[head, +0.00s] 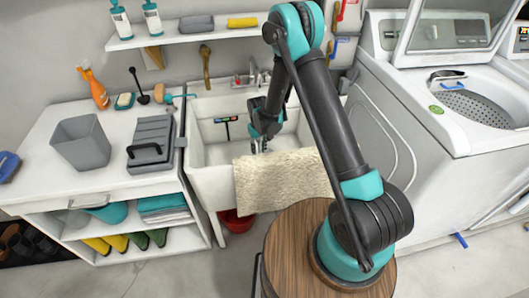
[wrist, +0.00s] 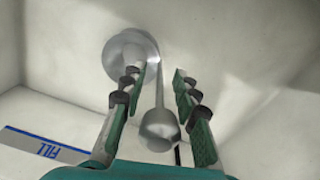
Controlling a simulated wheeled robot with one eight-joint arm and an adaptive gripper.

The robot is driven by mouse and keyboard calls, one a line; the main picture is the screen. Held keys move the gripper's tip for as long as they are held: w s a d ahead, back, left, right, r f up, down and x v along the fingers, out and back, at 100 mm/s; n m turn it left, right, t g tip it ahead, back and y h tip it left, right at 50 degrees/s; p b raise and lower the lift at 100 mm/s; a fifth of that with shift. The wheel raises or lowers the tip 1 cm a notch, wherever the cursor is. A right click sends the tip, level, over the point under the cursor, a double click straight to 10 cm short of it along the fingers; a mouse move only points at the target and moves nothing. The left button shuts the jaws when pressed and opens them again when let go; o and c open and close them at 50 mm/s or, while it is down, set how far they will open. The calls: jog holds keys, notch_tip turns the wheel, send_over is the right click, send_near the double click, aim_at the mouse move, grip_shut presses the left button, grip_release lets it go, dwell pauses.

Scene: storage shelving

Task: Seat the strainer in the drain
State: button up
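My gripper (head: 260,145) points down inside the white sink basin (head: 207,128). In the wrist view its two green-padded fingers (wrist: 156,82) are apart. A shiny metal piece with a thin stem and a rounded knob (wrist: 158,130) shows between them, with visible gaps to both fingers; it looks like the strainer. A round metal fitting (wrist: 118,52) lies beyond the left fingertip, apparently the drain. The left finger covers part of it. I cannot tell whether the stem joins this fitting or how the strainer sits in it. The head view does not show either clearly.
A beige towel (head: 285,180) hangs over the sink's front edge. The faucet (head: 253,77) stands at the back wall. A counter at left holds a grey bin (head: 80,143) and a dark grey case (head: 152,140). A washer (head: 440,110) stands at right. A blue FILL mark (wrist: 45,145) is on the basin.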

notch_tip(320, 180, up, 12)
jog(key=shift+f, duration=0.1)
jog(key=shift+d+r, duration=0.2)
jog(key=s+d+r+m+t, duration=0.1)
jog(key=s+d+r, duration=0.3)
jog(key=d, duration=0.4)
jog(key=s+d+r+m+t, duration=0.1)
jog(key=s+d+r+m, duration=0.1)
jog(key=s+d+r, duration=0.3)
jog(key=s+d+r+m+t, duration=0.1)
jog(key=s+d+r, duration=0.4)
jog(key=s+d, duration=0.3)
jog(key=shift+d+r+m, duration=0.2)
jog(key=shift+d+m, duration=0.1)
jog(key=shift+d, duration=1.2)
jog(key=s+d+f+m+t, duration=0.1)
jog(key=s+d, duration=0.3)
jog(key=s, duration=0.3)
jog(key=shift+s+d, duration=0.15)
jog(key=shift+s, duration=0.2)
jog(key=shift+f, duration=0.1)
